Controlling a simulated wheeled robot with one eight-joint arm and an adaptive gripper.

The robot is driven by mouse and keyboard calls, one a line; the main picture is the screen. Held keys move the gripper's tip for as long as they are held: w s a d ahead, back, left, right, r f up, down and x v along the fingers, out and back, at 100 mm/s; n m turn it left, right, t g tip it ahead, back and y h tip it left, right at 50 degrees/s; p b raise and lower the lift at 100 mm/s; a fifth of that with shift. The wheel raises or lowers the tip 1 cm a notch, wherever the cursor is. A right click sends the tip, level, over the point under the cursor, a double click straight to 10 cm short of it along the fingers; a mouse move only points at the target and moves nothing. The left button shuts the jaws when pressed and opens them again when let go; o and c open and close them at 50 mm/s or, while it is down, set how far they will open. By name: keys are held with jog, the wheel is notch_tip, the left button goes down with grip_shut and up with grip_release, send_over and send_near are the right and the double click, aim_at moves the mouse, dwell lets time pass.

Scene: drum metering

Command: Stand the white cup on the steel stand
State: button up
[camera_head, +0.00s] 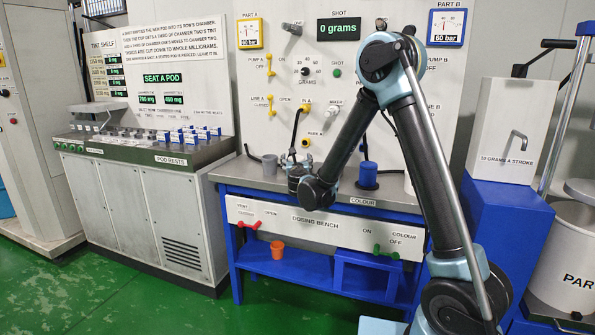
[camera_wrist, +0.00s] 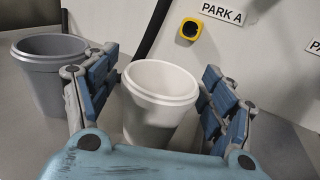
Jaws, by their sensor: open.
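The white cup (camera_wrist: 152,115) stands upright in the wrist view, its open mouth facing up toward the camera. My gripper (camera_wrist: 160,64) is open, with one finger on each side of the cup. A gap shows on the right; on the left the finger is close to the wall, and I cannot tell if it touches. In the head view my gripper (camera_head: 299,158) is low over the dosing bench top, and I cannot make out the white cup there. I cannot identify the steel stand with certainty in either view.
A grey cup (camera_wrist: 52,85) stands just left of my gripper, also seen in the head view (camera_head: 269,165). A blue container (camera_head: 368,176) stands right on the bench. An orange cup (camera_head: 277,250) is on the lower shelf. The panel wall rises behind.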

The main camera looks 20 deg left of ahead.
jog(key=shift+c, duration=0.5)
jog(key=c, duration=1.1)
notch_tip(320, 180, up, 9)
jog(key=w+d+r, duration=0.2)
jog(key=d+r, duration=0.2)
jog(key=d, duration=0.8)
jog(key=shift+s+d+f, duration=0.1)
jog(key=shift+s+f, duration=0.05)
jog(key=shift+f, duration=4.55)
